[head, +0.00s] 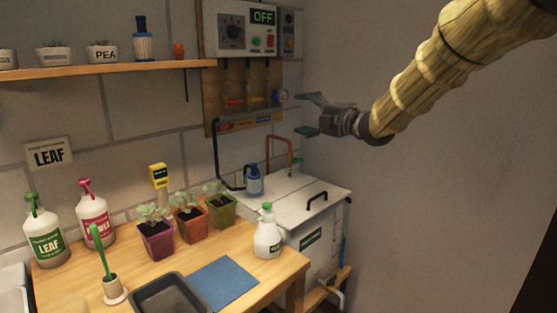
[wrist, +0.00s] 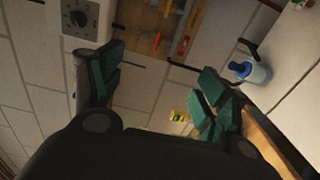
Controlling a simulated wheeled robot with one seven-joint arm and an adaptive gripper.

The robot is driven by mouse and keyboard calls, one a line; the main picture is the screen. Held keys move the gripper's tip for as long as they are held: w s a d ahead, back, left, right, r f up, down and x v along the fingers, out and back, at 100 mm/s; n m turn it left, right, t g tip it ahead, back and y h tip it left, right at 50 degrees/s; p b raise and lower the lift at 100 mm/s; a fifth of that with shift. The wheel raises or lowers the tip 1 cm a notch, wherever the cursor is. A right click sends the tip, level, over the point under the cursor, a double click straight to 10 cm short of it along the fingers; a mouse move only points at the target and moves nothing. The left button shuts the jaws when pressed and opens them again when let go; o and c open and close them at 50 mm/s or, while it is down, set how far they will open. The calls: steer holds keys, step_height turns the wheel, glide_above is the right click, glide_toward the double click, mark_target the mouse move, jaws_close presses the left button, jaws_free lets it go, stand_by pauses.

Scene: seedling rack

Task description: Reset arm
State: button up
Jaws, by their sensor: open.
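My gripper (head: 308,116) hangs in the air at the upper right of the head view, in front of the wall and above the white lidded tank. My arm reaches in from the top right in a pale ribbed sleeve. The jaws are apart and nothing is between them. In the wrist view the green finger pads (wrist: 155,88) stand wide apart at left and right, with the wall and tool board behind them.
A wooden bench (head: 195,286) holds seedlings in several pots, LEAF bottle (head: 48,238), pink-capped bottle (head: 94,214), grey tray (head: 172,295) and blue mat (head: 224,283). White tank (head: 322,200) carries a blue bottle (head: 254,180). Control box (head: 236,30) reads OFF. Right wall is bare.

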steer(key=s+d+f+m+h+p, duration=0.15)
steer(key=f+m, duration=0.25)
steer(key=f, duration=0.8)
steer(key=s+d+f+m+g+h+p, duration=0.1)
steer(key=s+f+m+h, duration=0.2)
steer(key=f, duration=0.8)
steer(key=s+d+f+m+h+p, duration=0.15)
steer(key=f+m, duration=0.35)
steer(key=f, duration=0.7)
steer(key=s+d+f+m+g+h+p, duration=0.15)
steer(key=s+f+m, duration=0.25)
steer(key=s+f, duration=0.6)
steer(key=s+d+f+m+g+h+p, duration=0.1)
steer(key=s+d+f+m+g+h, duration=0.15)
steer(key=s+f, duration=0.7)
steer(key=s+d+f+m+g+h+p, duration=0.1)
steer(key=s+d+f+m+g, duration=0.1)
steer(key=s, duration=1)
steer(key=s+d+f+m+g+h+p, duration=0.1)
steer(key=s+d+f+m+g, duration=0.1)
steer(key=s, duration=1)
steer(key=s+d+f+m+g+p, duration=0.1)
steer(key=s+d+f+m+g, duration=0.2)
steer(key=s, duration=0.9)
step_height(320, 180, down, 3)
steer(key=shift+s+r+m+g+h, duration=0.15)
steer(key=shift+m+g+h, duration=0.25)
steer(key=shift+m, duration=0.65)
